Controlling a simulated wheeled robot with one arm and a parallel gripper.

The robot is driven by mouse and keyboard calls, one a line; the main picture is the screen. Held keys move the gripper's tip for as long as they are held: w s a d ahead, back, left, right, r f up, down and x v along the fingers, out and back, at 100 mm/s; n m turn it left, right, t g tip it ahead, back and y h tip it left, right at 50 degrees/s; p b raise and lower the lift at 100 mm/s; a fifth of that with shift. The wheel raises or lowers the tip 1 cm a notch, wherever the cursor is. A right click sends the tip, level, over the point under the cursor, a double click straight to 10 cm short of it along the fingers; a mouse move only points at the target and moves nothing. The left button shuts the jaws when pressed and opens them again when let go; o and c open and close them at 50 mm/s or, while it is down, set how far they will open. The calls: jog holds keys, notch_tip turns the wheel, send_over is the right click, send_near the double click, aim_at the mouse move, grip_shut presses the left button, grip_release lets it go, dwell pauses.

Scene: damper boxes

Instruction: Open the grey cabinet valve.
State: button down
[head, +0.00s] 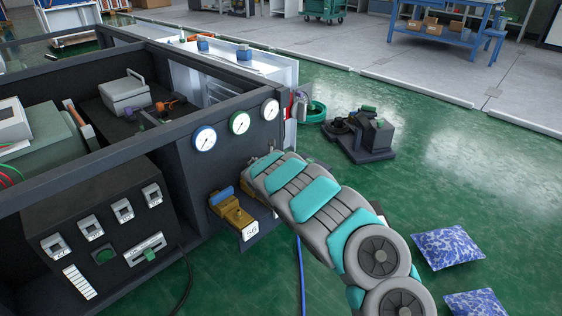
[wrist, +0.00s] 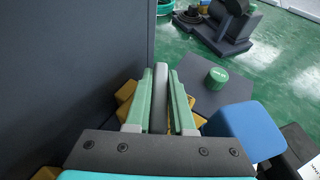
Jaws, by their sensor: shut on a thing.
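My gripper (wrist: 161,72) is shut in the wrist view, its two green fingers closed on an upright grey lever (wrist: 160,92). The lever appears to be the grey valve's handle; brass-yellow parts (wrist: 126,92) show below and around the fingers. In the head view my arm reaches to the foot of the dark cabinet (head: 222,160), below its gauges, and hides the lever and fingertips. Beside the arm is a brass fitting (head: 232,212) with a blue block on top (head: 221,196) and a white tag. The blue block also shows right of the fingers in the wrist view (wrist: 243,130).
The dark cabinet wall (wrist: 75,75) stands close left of the fingers. A dark plate with a green knob (wrist: 217,76) lies just beyond them. A dark machine (head: 367,140) stands on the green floor. Blue patterned cushions (head: 449,247) lie right of my arm.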

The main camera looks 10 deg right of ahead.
jog(key=shift+n+t+y, duration=0.4)
jog(key=shift+n+y, duration=0.4)
jog(key=c, duration=0.8)
grip_release()
jog(key=shift+s+a+r, duration=0.25)
jog(key=shift+s+r, duration=0.25)
jog(key=shift+s, duration=0.1)
jog(key=shift+v, duration=3.1)
jog(key=shift+s+f, duration=0.1)
jog(key=shift+f, duration=0.05)
